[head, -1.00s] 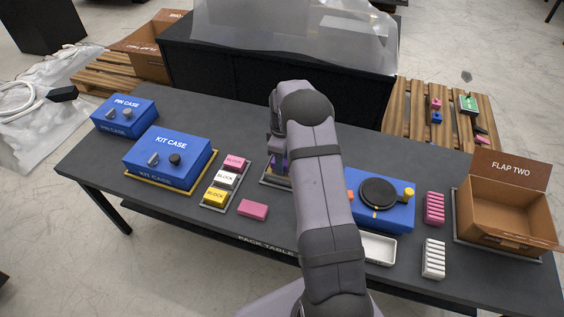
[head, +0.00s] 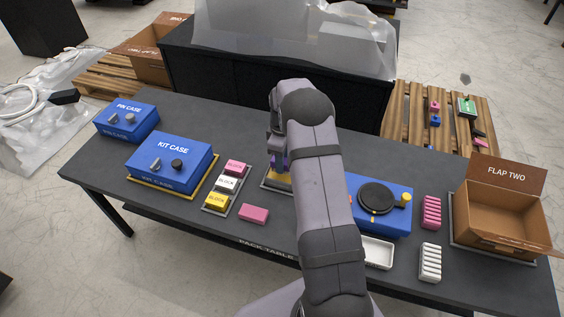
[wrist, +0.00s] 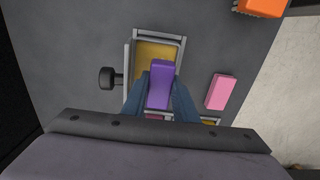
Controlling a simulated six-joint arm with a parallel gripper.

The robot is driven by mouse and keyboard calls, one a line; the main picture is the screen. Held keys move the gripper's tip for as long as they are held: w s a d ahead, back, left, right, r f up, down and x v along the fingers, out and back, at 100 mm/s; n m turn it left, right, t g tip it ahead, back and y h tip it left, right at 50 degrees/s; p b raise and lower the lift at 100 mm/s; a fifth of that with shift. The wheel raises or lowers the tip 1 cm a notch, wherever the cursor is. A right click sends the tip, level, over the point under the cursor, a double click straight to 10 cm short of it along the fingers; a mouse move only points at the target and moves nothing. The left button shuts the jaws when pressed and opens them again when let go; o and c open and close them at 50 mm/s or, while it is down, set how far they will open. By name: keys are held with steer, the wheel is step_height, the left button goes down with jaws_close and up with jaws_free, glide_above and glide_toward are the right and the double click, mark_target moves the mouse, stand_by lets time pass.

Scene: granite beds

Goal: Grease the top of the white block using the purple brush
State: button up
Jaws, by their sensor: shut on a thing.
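The white block (head: 227,183) lies in a grey tray (head: 207,207), between a pink block (head: 235,167) and a yellow block (head: 216,200). My gripper (wrist: 159,98) is shut on the purple brush (wrist: 160,84). The brush is over the near part of a grey-framed pad with a yellow surface (wrist: 157,51); I cannot tell whether it touches. In the head view my arm hides most of the pad (head: 282,180), and the purple brush shows only in part. The white block is hidden in the wrist view.
Right of my arm are a blue box with a black disc (head: 378,197), a white tray (head: 378,252) and an open carton (head: 503,215).

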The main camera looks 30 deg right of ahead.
steer(key=shift+r+p, duration=1.3)
steer(key=shift+r, duration=0.65)
steer(key=shift+f, duration=0.15)
steer(key=shift+f+b, duration=1.7)
steer(key=shift+f, duration=1.1)
steer(key=shift+f+b, duration=0.35)
steer(key=shift+f, duration=0.35)
steer(key=shift+r, duration=0.1)
steer(key=shift+r+p, duration=2.65)
steer(key=shift+r, duration=0.8)
